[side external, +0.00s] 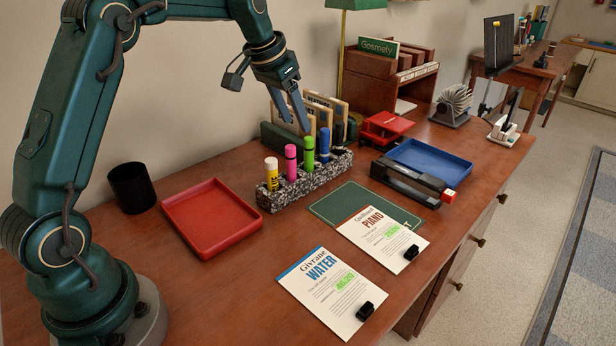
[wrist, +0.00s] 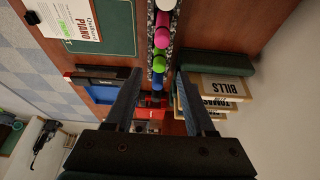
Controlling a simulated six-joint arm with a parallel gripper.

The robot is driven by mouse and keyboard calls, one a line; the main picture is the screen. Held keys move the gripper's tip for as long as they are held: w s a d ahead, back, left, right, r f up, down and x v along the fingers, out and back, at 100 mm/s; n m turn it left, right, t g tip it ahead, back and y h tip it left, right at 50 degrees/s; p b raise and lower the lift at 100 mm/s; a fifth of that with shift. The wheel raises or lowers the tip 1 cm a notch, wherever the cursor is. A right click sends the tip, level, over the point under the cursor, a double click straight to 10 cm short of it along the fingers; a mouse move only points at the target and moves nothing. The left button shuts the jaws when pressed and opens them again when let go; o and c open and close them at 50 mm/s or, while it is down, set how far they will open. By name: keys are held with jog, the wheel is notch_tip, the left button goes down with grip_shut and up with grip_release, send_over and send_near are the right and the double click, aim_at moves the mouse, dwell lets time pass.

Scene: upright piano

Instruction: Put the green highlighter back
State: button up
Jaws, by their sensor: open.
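The green highlighter (side external: 308,153) stands upright in the speckled stone holder (side external: 302,188), between a pink highlighter (side external: 290,160) and a blue one (side external: 324,144). A yellow highlighter (side external: 272,174) stands at the holder's left end. My gripper (side external: 296,124) is open and empty, pointing down above and close to the row. In the wrist view the green highlighter (wrist: 159,64) shows near the gap between my fingertips (wrist: 159,76), with the blue one just below it. I cannot tell the exact height gap between fingers and highlighters.
Card files (side external: 325,108) stand right behind the holder. A red tray (side external: 211,216) lies left, a blue tray (side external: 430,164) and black stapler-like device (side external: 408,180) right. A green mat (side external: 350,203) and two green-marked papers, WATER (side external: 331,290) and PIANO (side external: 382,238), lie in front.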

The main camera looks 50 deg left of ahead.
jog(key=shift+v, duration=0.95)
jog(key=shift+s+d+r, duration=0.15)
jog(key=shift+s+r, duration=0.1)
jog(key=s+d+r, duration=0.1)
jog(key=s+d, duration=0.4)
jog(key=s, duration=0.3)
jog(key=s+d+r, duration=0.1)
jog(key=s+d, duration=0.3)
jog(key=s, duration=0.4)
jog(key=s+d+f+t, duration=0.1)
jog(key=s+f, duration=0.3)
jog(key=s, duration=0.4)
jog(key=shift+d, duration=0.4)
